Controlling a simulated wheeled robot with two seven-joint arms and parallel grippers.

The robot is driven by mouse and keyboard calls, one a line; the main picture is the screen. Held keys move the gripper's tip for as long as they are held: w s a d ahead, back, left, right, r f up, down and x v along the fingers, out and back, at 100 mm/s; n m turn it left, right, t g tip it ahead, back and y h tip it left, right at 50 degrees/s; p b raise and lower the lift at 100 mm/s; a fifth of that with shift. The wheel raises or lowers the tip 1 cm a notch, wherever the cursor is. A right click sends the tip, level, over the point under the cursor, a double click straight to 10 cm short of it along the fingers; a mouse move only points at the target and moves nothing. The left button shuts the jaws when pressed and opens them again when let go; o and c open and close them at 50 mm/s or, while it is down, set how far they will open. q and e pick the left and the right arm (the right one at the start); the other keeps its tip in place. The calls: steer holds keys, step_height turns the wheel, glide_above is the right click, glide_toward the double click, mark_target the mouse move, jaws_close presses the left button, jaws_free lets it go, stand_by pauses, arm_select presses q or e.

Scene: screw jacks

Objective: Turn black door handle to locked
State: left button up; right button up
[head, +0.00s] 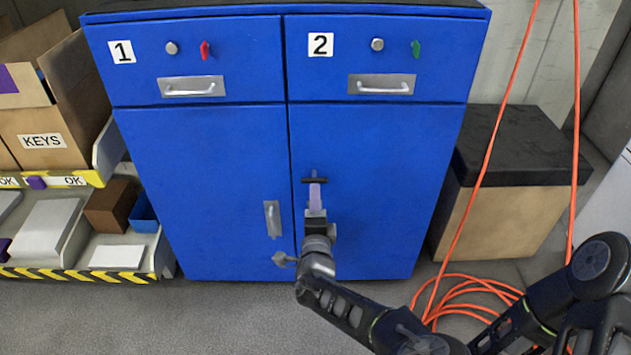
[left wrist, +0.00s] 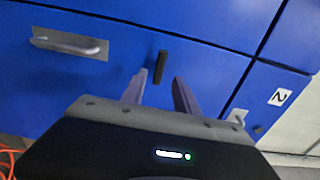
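The black door handle (head: 309,181) lies level across the right-hand blue door of the cabinet in the head view. It also shows in the left wrist view (left wrist: 160,66), where it appears upright because that camera is turned. My left gripper (head: 316,188) is in front of the handle in the head view and covers part of it. In the left wrist view, its two purple-grey fingers (left wrist: 160,76) are open, with the lower end of the handle appearing between the tips. I cannot tell whether they touch it. My right gripper is not in view.
A silver handle (head: 272,219) is on the left door. Drawers 1 (head: 194,87) and 2 (head: 382,85) are above the doors. A crate with a black top (head: 505,210) stands at right, with an orange cable (head: 470,290) on the floor. A shelf with boxes (head: 45,150) is at left.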

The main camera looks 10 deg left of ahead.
mark_target(314, 178)
arm_select(q)
steer(key=b+x, duration=0.1)
steer(key=x, duration=0.6)
steer(key=shift+w+a, duration=0.1)
steer(key=shift+w, duration=0.1)
steer(key=shift+c, duration=0.5)
jaws_close()
